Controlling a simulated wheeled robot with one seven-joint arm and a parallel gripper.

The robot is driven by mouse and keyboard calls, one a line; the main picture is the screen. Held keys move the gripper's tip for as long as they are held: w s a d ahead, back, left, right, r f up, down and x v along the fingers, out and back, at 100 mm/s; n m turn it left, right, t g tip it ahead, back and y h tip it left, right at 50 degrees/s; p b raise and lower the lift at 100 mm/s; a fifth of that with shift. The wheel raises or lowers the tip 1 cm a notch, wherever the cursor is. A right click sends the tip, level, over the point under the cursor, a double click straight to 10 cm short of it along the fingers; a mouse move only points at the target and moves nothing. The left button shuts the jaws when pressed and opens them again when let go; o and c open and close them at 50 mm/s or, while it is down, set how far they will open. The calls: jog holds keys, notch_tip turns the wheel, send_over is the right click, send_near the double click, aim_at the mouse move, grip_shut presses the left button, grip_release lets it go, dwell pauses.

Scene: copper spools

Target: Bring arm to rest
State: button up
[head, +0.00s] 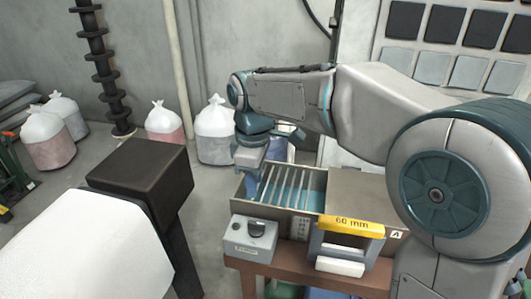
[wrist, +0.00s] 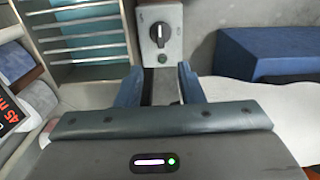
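My gripper (head: 250,158) hangs at the end of my arm, over the back left corner of the slatted metal box (head: 243,208) in the head view. In the wrist view my gripper (wrist: 160,82) has its two blue-grey fingers apart, with nothing seen between them. A grey switch box (wrist: 174,48) with a black knob shows beyond the fingertips; I cannot tell the distance. In the head view the switch box (head: 252,247) stands at the front left of the wooden bench. My arm reaches across from the right, bent at the elbow.
The bench (head: 245,268) also carries a frame with a yellow 60 mm label (head: 358,227). White sacks (head: 215,130) stand by the wall. A black block (head: 135,170) with a white sheet is at the left front. Pads (head: 440,68) hang on a panel at the back right.

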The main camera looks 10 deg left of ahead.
jog(key=shift+d, duration=0.1)
jog(key=s+d+f+m+t, duration=0.1)
jog(key=s+d+m, duration=0.3)
jog(key=d, duration=0.4)
jog(key=s+d+f+m+t, duration=0.1)
jog(key=s+d+f+m, duration=0.1)
jog(key=s+d+m, duration=0.3)
jog(key=s+d+f+m+t, duration=0.1)
jog(key=s+d+m, duration=0.4)
jog(key=d+m, duration=0.3)
jog(key=d, duration=0.4)
jog(key=shift+d+f, duration=0.3)
jog(key=shift+d, duration=0.1)
jog(key=shift+s+d, duration=0.1)
